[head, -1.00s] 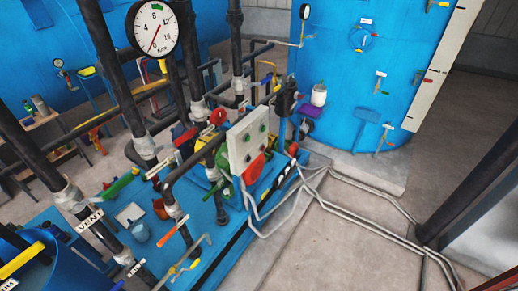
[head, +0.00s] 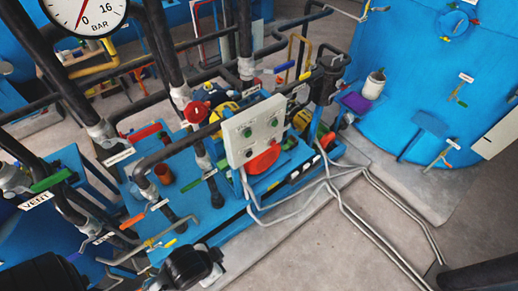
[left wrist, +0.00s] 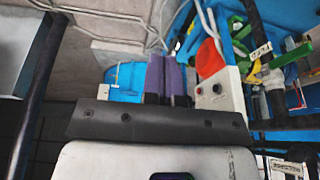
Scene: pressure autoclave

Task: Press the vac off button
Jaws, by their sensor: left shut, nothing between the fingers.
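A pale control panel (head: 238,129) stands among the pipes in the middle of the head view. It carries several small dark green buttons; their labels are too small to read, so I cannot tell which is vac off. In the left wrist view the panel (left wrist: 222,105) is seen at a steep angle, right of the fingers, with a red button and a dark one on its face. My left gripper (left wrist: 168,60) is shut and empty, its purple fingers together and apart from the panel in that picture. My right gripper is not in view.
A red rounded part (head: 262,160) sits by the panel's lower edge. Dark pipes, coloured valve handles and a pressure gauge (head: 86,12) crowd the left. A large blue tank (head: 430,80) stands at right. Grey conduits run over open floor (head: 330,235) at lower right.

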